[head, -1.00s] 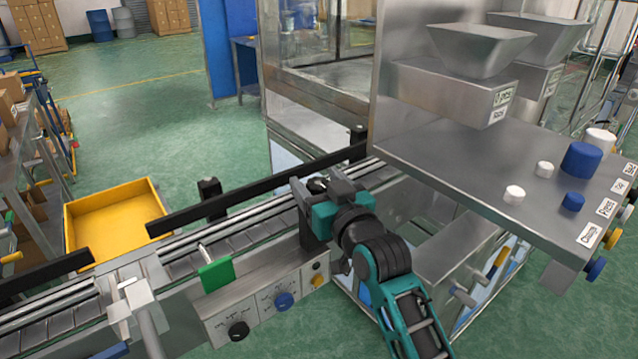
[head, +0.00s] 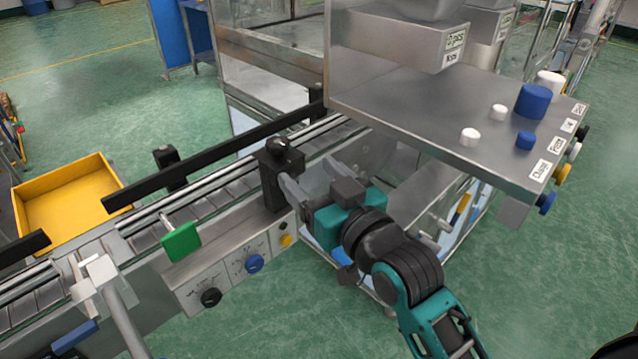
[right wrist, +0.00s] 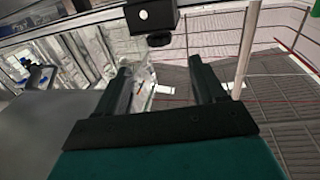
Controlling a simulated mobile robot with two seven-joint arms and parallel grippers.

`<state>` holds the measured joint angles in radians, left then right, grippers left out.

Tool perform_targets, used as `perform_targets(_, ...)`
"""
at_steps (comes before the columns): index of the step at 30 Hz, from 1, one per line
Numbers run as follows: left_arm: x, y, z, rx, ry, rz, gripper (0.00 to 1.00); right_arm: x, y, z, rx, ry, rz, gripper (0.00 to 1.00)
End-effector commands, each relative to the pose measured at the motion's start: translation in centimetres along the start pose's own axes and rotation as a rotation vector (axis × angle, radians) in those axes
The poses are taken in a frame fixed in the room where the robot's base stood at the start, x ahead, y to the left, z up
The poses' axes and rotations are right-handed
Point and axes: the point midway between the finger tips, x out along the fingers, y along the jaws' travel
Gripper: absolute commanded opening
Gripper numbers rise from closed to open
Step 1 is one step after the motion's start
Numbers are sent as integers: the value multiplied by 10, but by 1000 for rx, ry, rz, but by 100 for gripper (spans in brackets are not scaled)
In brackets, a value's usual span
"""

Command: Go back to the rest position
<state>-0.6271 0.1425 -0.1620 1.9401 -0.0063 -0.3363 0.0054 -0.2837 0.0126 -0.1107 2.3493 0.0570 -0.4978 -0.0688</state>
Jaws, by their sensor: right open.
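My right gripper (head: 309,180) is open and empty in the head view, just to the right of a black block with a dark round knob (head: 281,178) on the conveyor's front edge. Its grey fingers point towards the block; whether a fingertip still touches it I cannot tell. In the right wrist view the two dark fingers (right wrist: 163,82) stand wide apart with nothing held between them. A black box with a white round spot (right wrist: 152,15) shows beyond them at the top. My left gripper is not in view.
The conveyor (head: 215,205) runs diagonally, with a green tab (head: 181,241) and a control panel (head: 230,278) on its near side. A steel table (head: 430,125) with white and blue caps is at the right. A yellow bin (head: 65,202) stands left. Green floor is free at lower right.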

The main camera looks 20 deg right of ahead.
Motion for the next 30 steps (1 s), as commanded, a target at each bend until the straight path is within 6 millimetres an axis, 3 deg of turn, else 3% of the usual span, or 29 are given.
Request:
perform_targets(6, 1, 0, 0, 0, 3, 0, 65, -14, 0, 0, 0, 0, 0, 70)
perform_targets(23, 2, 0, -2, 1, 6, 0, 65, -14, 0, 6, -1, -13, -1, 70)
perform_targets(26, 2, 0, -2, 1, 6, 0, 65, -16, -2, 37, -4, -78, -8, 70)
perform_targets(30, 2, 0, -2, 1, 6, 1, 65, -32, -7, 121, -17, -248, -25, 70)
